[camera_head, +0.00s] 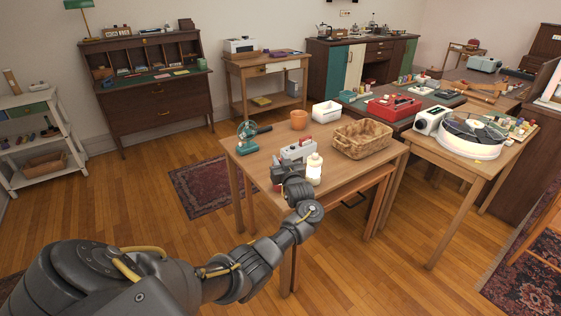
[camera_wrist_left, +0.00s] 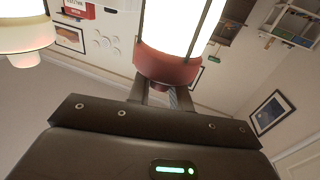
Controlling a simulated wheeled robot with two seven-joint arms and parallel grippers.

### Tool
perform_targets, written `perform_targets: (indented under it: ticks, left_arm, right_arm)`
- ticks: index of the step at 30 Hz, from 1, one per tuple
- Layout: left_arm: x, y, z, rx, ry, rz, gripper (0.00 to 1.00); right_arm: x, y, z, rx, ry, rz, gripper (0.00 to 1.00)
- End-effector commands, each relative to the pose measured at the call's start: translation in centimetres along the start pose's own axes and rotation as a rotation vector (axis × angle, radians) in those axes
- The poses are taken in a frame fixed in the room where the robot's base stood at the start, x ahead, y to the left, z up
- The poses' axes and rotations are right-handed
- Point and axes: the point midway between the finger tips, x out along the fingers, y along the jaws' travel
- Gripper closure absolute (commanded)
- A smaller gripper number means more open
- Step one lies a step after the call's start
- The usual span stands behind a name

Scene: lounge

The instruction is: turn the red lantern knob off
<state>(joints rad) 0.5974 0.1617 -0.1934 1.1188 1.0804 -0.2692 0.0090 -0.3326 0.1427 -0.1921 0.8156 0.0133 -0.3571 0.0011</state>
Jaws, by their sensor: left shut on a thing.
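The red lantern (camera_wrist_left: 168,68) shows in the left wrist view with its glass glowing bright white. A small dark red knob (camera_wrist_left: 160,86) sticks out from its red base. My left gripper (camera_wrist_left: 160,97) has its fingers on either side of the knob and is shut on it. A cream lantern (camera_head: 314,168) stands just right of the gripper; a cream lantern also shows lit in the left wrist view (camera_wrist_left: 22,38). My right gripper is out of view.
The wooden table (camera_head: 258,150) also holds a grey appliance (camera_head: 299,150), a green fan-like object (camera_head: 247,132), an orange pot (camera_head: 299,119), a white bin (camera_head: 326,112) and a wicker basket (camera_head: 362,139). A side table (camera_head: 440,155) stands to the right. The floor at left is open.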

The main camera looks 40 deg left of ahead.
Motion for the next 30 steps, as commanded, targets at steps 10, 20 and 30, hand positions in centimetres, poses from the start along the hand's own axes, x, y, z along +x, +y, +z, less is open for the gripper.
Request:
perform_targets:
  ticks: [10, 20, 30]
  left_arm:
    - [0.0, 0.0, -0.1, -0.001, 0.002, 0.0, 1.0]
    - [0.0, 0.0, -0.1, -0.001, 0.001, 0.0, 0.58]
    - [-1.0, 0.1, 0.0, 0.0, 0.0, 0.002, 0.58]
  right_arm:
    - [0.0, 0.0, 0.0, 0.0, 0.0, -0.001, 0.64]
    - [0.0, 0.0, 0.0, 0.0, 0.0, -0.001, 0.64]
    - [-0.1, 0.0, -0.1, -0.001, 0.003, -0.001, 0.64]
